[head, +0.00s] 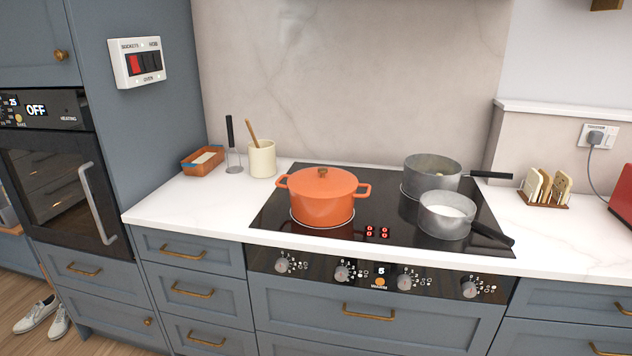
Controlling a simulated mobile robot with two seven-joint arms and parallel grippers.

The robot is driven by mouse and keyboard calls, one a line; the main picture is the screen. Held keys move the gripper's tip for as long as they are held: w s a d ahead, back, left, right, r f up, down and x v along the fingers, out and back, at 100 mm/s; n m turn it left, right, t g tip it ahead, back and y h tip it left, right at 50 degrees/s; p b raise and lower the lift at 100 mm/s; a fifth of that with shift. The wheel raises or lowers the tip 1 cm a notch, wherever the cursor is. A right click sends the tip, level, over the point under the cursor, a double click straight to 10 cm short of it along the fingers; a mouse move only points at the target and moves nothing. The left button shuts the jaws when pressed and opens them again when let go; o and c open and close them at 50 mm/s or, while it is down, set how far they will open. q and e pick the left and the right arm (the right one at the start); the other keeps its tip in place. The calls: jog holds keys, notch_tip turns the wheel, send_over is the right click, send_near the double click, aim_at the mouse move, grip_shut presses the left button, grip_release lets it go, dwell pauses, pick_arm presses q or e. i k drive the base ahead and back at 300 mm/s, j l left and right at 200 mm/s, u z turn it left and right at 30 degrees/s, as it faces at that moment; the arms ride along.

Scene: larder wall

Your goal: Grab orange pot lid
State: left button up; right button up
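An orange pot (322,207) with two side handles stands upright on the left part of the black hob. What is inside the pot is hidden by the lid. Neither of my grippers shows in the head view.
On the hob (375,236), a grey pot (432,178) stands at the back right and a smaller grey saucepan (446,220) in front, its black handle over the front right. A cream utensil jar (262,160) stands left of the hob. The counter's left front (180,208) is clear.

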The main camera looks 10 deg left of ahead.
aim_at(318, 182)
jog(key=i, duration=0.2)
jog(key=i+j+u, duration=0.1)
jog(key=u, duration=0.35)
jog(key=i+u, duration=0.25)
jog(key=u, duration=0.2)
